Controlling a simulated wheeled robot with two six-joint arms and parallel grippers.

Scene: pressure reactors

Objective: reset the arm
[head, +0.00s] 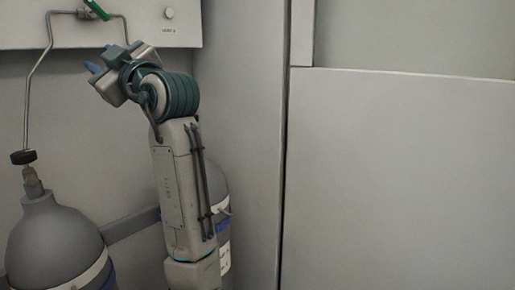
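My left arm rises from the bottom of the head view, left of the middle. Its gripper (101,58) is at the top left, with two blue fingertips pointing up and left. The fingertips look apart, with nothing seen between them. The gripper is in front of the wall below the white panel (178,36); the depth between them is hard to judge. My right gripper is not in view.
A grey gas cylinder (55,245) stands at the lower left, with a thin metal pipe (32,90) up to a green-handled valve (96,9). Another cylinder (222,238) is partly hidden behind my arm. A large pale panel (400,180) fills the right.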

